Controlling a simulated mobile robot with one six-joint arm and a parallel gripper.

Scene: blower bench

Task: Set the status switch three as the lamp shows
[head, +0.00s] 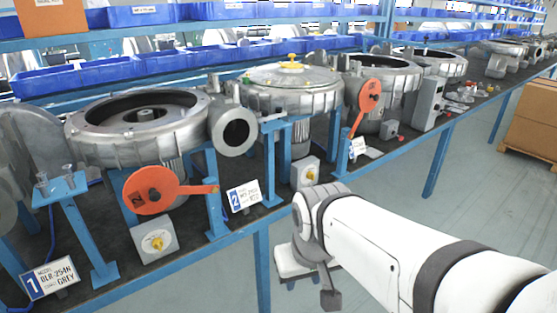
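A small grey switch box (390,130) stands on the bench right of a third, small white plate (357,147), whose number is too small to read; this looks like the third station's switch. Its knob setting cannot be made out. A tall light-grey panel box (430,103) stands further right; no lamp colour is clear on it. My gripper (311,290) hangs at the end of my white arm, in front of the bench edge, well apart from the switch boxes and touching nothing visible. Its fingers are partly hidden by the wrist, so its opening is unclear.
Switch boxes with yellow knobs stand at station one (155,240) and station two (306,172). Orange paddles (150,190) (369,96) and blue posts (271,165) stick out along the front. Metal blowers (150,130) line the bench. A cardboard box (535,115) stands right; the aisle floor is clear.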

